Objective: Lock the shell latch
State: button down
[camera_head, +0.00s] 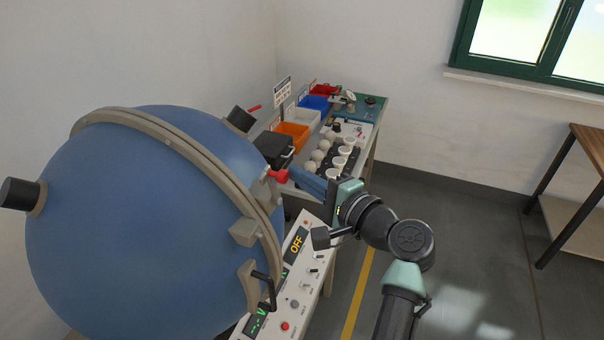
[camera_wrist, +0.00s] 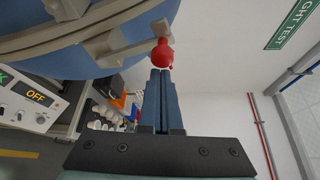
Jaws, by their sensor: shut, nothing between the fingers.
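The large blue sphere shell (camera_head: 150,220) stands at the left with a beige band (camera_head: 205,155) around its seam. A latch with a red knob (camera_head: 278,176) sits on the band's right side. The knob also shows in the wrist view (camera_wrist: 163,53), on a beige bar joined to the shell. My gripper (camera_head: 295,172) has its blue fingers together, with nothing between them. Its fingertips are right at the red knob; whether they touch it I cannot tell. A black crank-like handle (camera_head: 264,284) is lower on the band.
A white control panel (camera_head: 305,255) reading OFF lies below my gripper. Behind it a bench holds white bulbs (camera_head: 318,155), an orange bin (camera_head: 292,136), a blue bin (camera_head: 314,103) and a black box (camera_head: 273,148).

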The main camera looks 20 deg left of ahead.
jog(key=shift+f+b, duration=0.15)
jog(key=shift+b, duration=0.2)
jog(key=shift+s+n+b, duration=0.25)
jog(key=shift+n+b, duration=0.05)
jog(key=shift+b, duration=0.15)
jog(key=shift+s+b, duration=0.15)
jog(key=shift+b, duration=0.35)
jog(key=shift+s+f+t, duration=0.1)
jog(key=shift+t, duration=0.2)
jog(key=s+f+n+g+y+b, duration=0.1)
jog(key=s+f+n+y+b, duration=0.2)
jog(key=b, duration=1.4)
jog(key=s+f+n+g+y+b, duration=0.1)
jog(key=s+f+n+y+b, duration=0.2)
jog(key=n+b, duration=0.8)
jog(key=f+b, duration=0.1)
jog(key=b, duration=0.6)
jog(key=shift+s+a+f+n+y, duration=0.15)
jog(key=shift+s+f+n+y, duration=0.25)
jog(key=shift+f+b, duration=0.1)
jog(key=shift+b, duration=0.35)
